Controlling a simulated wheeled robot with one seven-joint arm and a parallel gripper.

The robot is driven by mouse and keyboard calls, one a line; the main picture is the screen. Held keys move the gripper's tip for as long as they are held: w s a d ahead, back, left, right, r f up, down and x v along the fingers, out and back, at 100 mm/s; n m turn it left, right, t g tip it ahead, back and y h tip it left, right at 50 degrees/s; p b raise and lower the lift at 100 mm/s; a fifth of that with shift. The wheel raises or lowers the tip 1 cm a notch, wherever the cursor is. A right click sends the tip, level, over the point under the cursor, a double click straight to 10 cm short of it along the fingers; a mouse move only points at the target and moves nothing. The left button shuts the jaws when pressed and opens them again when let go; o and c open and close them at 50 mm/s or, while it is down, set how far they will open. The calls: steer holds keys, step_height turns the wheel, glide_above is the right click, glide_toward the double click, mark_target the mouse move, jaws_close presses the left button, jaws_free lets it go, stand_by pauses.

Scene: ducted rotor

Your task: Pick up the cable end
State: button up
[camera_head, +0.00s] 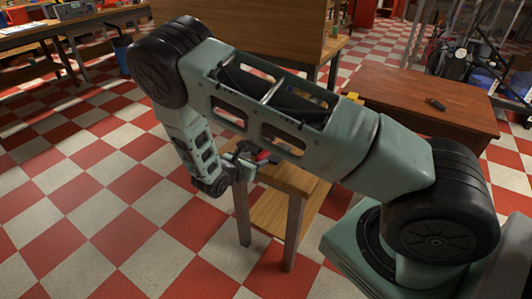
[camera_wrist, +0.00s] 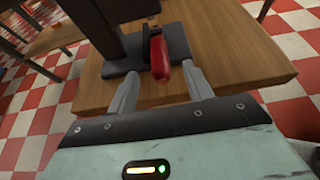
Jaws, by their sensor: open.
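A red, rounded, elongated piece (camera_wrist: 159,55) shows in the wrist view in front of a dark grey stand (camera_wrist: 178,42) on a small wooden table (camera_wrist: 240,50). It may be the cable end; I cannot make out a cable. My gripper (camera_wrist: 161,71) is open, its two pale fingers pointing at the table. The lower end of the red piece appears between the fingertips, but I cannot tell how deep it sits or whether they touch it. In the head view a bit of red (camera_head: 263,156) shows beside my gripper (camera_head: 246,160), partly hidden by my arm.
The small table (camera_head: 297,180) is partly behind my arm. A brown wooden table (camera_head: 415,93) with a small black object (camera_head: 435,104) stands at the right. A large wooden panel (camera_head: 270,25) rises behind. Red and white checkered floor (camera_head: 100,200) is open at the left.

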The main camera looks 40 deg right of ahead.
mark_target(259, 157)
steer(key=x, duration=0.4)
steer(key=shift+w+d+f+p, duration=0.1)
steer(key=shift+d+f+p, duration=0.05)
steer(key=shift+p, duration=0.15)
steer(key=shift+c, duration=0.3)
jaws_close()
